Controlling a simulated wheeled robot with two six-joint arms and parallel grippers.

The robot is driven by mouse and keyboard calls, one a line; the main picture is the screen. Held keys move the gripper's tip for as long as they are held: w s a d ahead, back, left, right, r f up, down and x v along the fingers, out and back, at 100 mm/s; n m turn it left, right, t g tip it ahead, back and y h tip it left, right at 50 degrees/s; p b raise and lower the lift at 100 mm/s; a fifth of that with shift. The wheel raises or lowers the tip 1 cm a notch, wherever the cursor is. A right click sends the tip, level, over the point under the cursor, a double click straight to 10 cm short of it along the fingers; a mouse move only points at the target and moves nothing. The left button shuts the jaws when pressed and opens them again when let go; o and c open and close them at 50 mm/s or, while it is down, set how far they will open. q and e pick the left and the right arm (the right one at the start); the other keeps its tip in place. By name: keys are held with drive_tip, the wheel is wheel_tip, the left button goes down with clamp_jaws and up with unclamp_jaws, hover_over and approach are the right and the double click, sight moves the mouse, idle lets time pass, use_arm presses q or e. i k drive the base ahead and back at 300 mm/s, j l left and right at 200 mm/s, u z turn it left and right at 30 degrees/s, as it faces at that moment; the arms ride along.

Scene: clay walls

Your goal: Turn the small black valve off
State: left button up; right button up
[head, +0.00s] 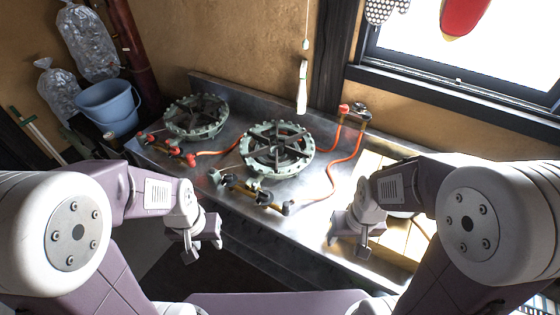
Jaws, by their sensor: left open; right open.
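Two green round gas burners stand on a metal counter (300,215). The right burner (277,150) has a brass pipe with small dark valves (264,198) at its front. The left burner (195,117) has red-handled valves (190,159) at its front. My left gripper (203,250) is open and empty, in front of the counter, below and left of the dark valves. My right gripper (348,246) is open and empty, over the counter to the right of the dark valves. Neither gripper touches a valve. Which way each handle is turned is too small to tell.
Orange hoses (345,163) run from the burners to a wall fitting (356,112). A white hanging pull (302,86) dangles behind the right burner. A blue bucket (108,107) and bags of bottles (87,42) stand at left. A wooden slatted board (372,165) lies at right.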

sight(229, 177)
drive_tip(key=i+j, duration=0.2)
drive_tip(key=j, duration=0.15)
drive_tip(key=i+j, duration=0.2)
drive_tip(key=j, duration=0.2)
drive_tip(key=i+j, duration=0.15)
drive_tip(key=j, duration=0.2)
drive_tip(key=i+j+u, duration=0.1)
drive_tip(key=j, duration=0.25)
drive_tip(key=i, duration=0.1)
